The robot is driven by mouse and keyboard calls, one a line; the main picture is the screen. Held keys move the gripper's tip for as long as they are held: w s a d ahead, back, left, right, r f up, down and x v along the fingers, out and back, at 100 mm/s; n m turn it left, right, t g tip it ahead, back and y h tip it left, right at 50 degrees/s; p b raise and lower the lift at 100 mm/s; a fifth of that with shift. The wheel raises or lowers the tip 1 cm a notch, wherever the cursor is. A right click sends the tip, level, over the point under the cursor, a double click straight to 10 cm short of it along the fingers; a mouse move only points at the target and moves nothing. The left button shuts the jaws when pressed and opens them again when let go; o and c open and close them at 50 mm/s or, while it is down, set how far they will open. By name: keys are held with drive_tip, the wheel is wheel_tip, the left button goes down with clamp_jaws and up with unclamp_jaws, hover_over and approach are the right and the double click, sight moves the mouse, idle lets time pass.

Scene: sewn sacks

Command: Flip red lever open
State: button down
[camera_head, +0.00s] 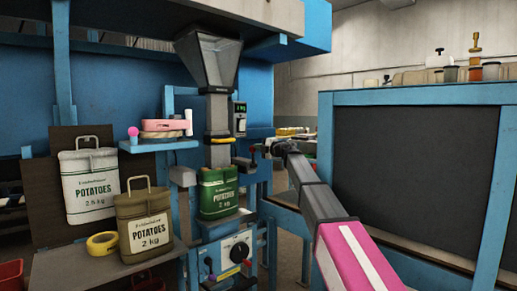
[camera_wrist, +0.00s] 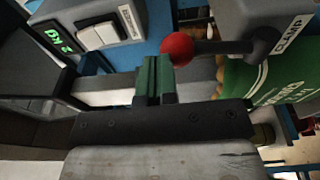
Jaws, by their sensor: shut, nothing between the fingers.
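The lever's red ball (camera_wrist: 177,48) sits on a dark rod reaching from a grey housing marked CLAMP (camera_wrist: 262,25) in the wrist view. In the head view a small red knob (camera_head: 253,149) shows beside the filling spout. My gripper (camera_wrist: 155,75) has green fingertips pressed together, with nothing between them. The tips are just left of and below the ball in the wrist view; I cannot tell whether they touch it. In the head view my gripper (camera_head: 270,148) is partly hidden by my wrist. A green potato sack (camera_head: 219,193) hangs upright below the spout.
A scale display (camera_wrist: 60,37) and grey switch box stand close to my fingers at left. A hopper (camera_head: 209,62) rises above the sack. Two filled sacks and a yellow tape roll (camera_head: 102,243) are at left. A blue-framed dark panel (camera_head: 415,170) stands at right.

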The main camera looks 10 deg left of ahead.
drive_tip(key=v, duration=0.7)
drive_tip(key=shift+s+d, duration=0.15)
drive_tip(key=shift+s, duration=0.1)
